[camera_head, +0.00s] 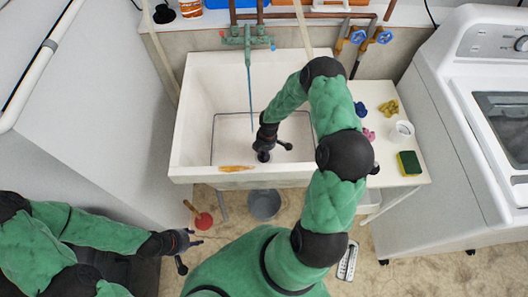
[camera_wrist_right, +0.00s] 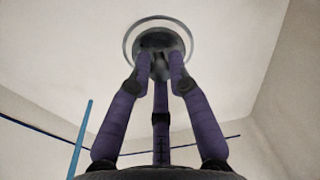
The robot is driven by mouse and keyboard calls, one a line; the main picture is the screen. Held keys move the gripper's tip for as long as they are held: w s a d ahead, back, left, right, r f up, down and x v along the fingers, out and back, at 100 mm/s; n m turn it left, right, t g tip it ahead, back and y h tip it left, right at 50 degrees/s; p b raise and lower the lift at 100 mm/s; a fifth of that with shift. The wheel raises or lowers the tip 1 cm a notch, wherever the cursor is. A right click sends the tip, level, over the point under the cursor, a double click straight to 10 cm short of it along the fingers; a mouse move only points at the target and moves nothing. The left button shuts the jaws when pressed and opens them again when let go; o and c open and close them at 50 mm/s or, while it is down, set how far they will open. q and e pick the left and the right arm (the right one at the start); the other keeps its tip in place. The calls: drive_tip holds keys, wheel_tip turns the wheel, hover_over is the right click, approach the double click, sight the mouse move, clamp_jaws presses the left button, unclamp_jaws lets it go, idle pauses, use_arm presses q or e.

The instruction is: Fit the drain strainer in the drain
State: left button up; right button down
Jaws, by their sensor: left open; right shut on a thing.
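The white sink basin (camera_head: 196,110) stands at the centre of the head view. My right gripper (camera_head: 267,151) reaches down into it near the basin's front. In the right wrist view its fingers (camera_wrist_right: 160,70) are shut on the grey drain strainer (camera_wrist_right: 160,42). The strainer lies within the outline of the pale round drain rim (camera_wrist_right: 131,34). The fingers partly hide the strainer, and I cannot tell whether it is seated or just above the opening. My left gripper (camera_head: 190,249) is open and empty, low at the left, outside the sink.
A green tap (camera_head: 247,40) with a thin blue stream or rod hangs over the basin. An orange-brown item (camera_head: 236,168) lies at the sink's front edge. A side table (camera_head: 385,175) holds a sponge (camera_head: 409,163) and a cup. A red plunger (camera_head: 203,221) and grey bucket (camera_head: 264,204) stand below.

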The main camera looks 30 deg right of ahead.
drive_tip(key=shift+f+b, duration=0.3)
drive_tip(key=shift+f, duration=0.1)
drive_tip(key=c, duration=1.1)
unclamp_jaws()
drive_tip(key=shift+d+r, duration=0.15)
drive_tip(key=shift+r, duration=0.45)
drive_tip(key=r, duration=0.7)
drive_tip(key=d+r, duration=0.1)
drive_tip(key=r, duration=0.2)
drive_tip(key=shift+s+r, duration=0.15)
drive_tip(key=shift+r, duration=0.25)
